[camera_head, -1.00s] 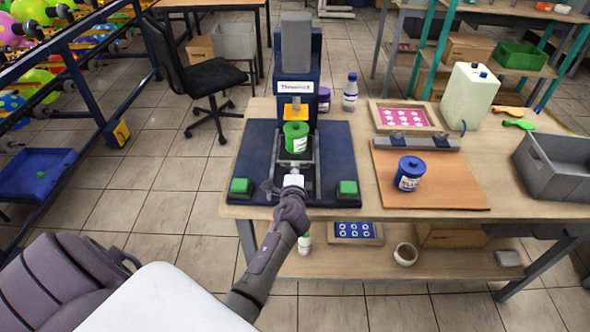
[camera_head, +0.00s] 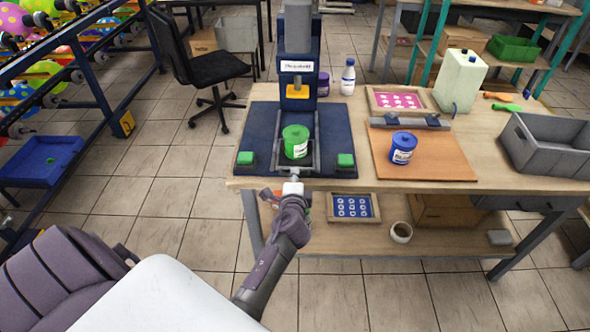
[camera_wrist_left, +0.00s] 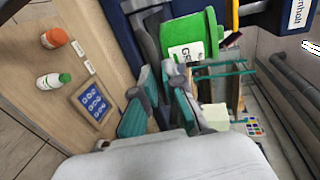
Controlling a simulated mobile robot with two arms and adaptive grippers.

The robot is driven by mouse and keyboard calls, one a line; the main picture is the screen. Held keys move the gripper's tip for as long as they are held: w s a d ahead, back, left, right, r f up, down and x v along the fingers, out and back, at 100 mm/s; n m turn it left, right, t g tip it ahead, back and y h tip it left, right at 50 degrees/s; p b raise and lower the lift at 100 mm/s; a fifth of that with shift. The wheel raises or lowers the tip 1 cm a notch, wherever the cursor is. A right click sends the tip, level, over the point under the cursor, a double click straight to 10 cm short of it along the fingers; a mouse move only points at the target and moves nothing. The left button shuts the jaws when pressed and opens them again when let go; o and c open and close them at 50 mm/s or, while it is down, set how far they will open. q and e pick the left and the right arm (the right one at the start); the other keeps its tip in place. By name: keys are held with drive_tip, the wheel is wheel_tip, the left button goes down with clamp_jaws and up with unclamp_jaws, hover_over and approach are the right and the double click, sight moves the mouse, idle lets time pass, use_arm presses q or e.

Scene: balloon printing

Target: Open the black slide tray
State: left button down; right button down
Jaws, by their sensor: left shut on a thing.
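The black slide tray (camera_head: 313,158) lies on the dark blue base of the press, with its front end near the base's front edge. A green container (camera_head: 296,141) with a white label stands upright on it, in front of the press head. My left gripper (camera_head: 293,187) is shut on the front of the tray at the table's front edge; the grip is small in the head view. In the left wrist view the gripper's teal-padded fingers (camera_wrist_left: 165,108) are beside the green container (camera_wrist_left: 193,40), and the handle is partly hidden. My right gripper is not in view.
Two green buttons flank the tray, left (camera_head: 245,158) and right (camera_head: 345,160). A blue container (camera_head: 402,148) stands on an orange board (camera_head: 440,160) to the right. A grey bin (camera_head: 550,142) is at the right edge. The lower shelf holds a framed blue screen (camera_head: 352,206).

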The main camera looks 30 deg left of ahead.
use_arm(q)
drive_tip(key=c, duration=1.5)
unclamp_jaws()
drive_tip(key=shift+c, duration=0.2)
drive_tip(key=v, duration=0.7)
drive_tip(key=shift+s, duration=0.25)
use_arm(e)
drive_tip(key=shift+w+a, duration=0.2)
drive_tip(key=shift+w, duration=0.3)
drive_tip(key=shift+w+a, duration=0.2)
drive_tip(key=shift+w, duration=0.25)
use_arm(q)
drive_tip(key=shift+d, duration=0.15)
